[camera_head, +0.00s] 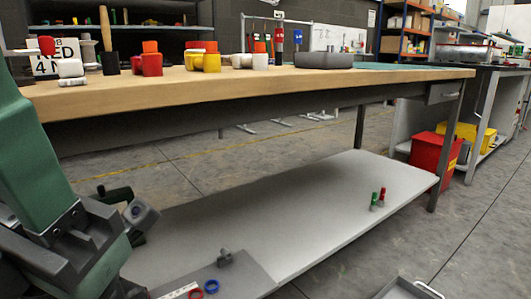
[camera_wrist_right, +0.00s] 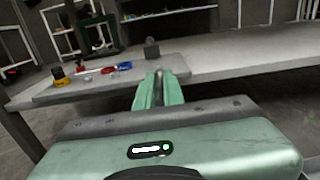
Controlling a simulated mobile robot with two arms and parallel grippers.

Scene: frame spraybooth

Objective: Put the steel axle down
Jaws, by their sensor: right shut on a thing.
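My right gripper (camera_wrist_right: 159,88) shows in the right wrist view, its two green fingers shut on a small grey piece of metal, the steel axle (camera_wrist_right: 159,76), mostly hidden between them. It is over or near the front edge of a grey mat (camera_wrist_right: 88,88); I cannot tell whether the axle touches anything. The mat also shows in the head view (camera_head: 247,280), on the lower shelf (camera_head: 290,205). A small grey block (camera_wrist_right: 152,49) stands on it beyond the fingers. In the head view my left arm comes in at the left; its gripper (camera_head: 130,222) is dark and its jaws are unclear.
Red and blue rings (camera_head: 204,288) and a pale strip lie on the mat. Red and green markers (camera_head: 378,199) stand on the shelf's right part; its middle is clear. The wooden bench top (camera_head: 270,83) overhangs the shelf. A metal tray (camera_head: 402,291) is at the bottom right.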

